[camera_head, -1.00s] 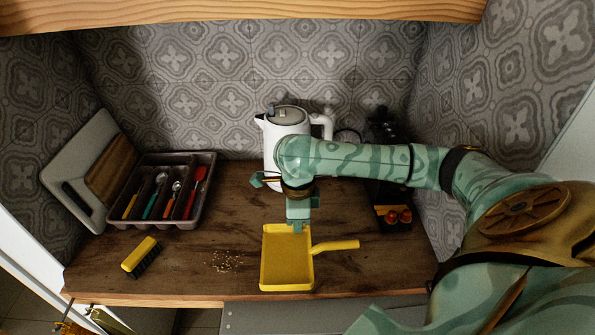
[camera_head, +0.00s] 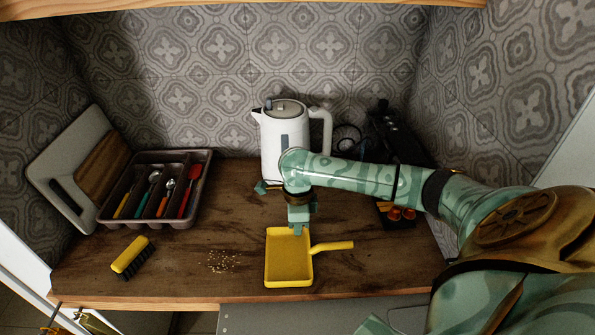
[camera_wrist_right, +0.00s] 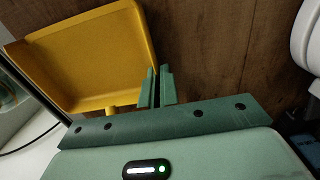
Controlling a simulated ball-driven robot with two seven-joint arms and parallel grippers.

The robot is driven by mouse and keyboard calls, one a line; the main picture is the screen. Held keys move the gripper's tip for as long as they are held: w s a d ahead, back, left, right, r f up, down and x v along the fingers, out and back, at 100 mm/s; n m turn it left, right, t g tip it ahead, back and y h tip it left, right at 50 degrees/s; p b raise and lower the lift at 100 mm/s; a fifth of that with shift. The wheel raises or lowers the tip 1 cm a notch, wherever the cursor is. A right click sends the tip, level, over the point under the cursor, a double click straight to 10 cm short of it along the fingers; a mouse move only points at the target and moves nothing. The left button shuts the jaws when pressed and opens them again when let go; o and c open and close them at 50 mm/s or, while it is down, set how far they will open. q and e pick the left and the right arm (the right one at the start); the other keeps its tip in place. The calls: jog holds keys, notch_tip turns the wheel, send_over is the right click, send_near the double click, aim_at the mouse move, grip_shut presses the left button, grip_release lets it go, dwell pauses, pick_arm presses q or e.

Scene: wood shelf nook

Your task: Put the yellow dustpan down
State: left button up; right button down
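The yellow dustpan (camera_head: 289,262) is a square, shallow pan near the front middle of the wooden counter, its handle pointing right. My right gripper (camera_head: 299,228) is at the pan's back edge, pointing down. In the right wrist view, the dustpan (camera_wrist_right: 85,60) fills the upper left. There the two green fingers of my right gripper (camera_wrist_right: 158,86) are close together at the pan's rim, with the rim running between them. I cannot tell whether the pan's underside touches the counter.
A yellow brush (camera_head: 132,257) and crumbs (camera_head: 223,261) lie left of the pan. A cutlery tray (camera_head: 205,172) and cutting boards (camera_head: 65,150) are at the back left. A white kettle (camera_head: 270,150) stands behind my arm. Bare counter (camera_head: 375,265) lies to the right.

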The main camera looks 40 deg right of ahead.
jog(key=shift+f, duration=0.1)
jog(key=c, duration=1.6)
grip_release()
jog(key=shift+c, duration=0.2)
notch_tip(320, 180, up, 12)
jog(key=p, duration=0.4)
jog(key=shift+r, duration=0.2)
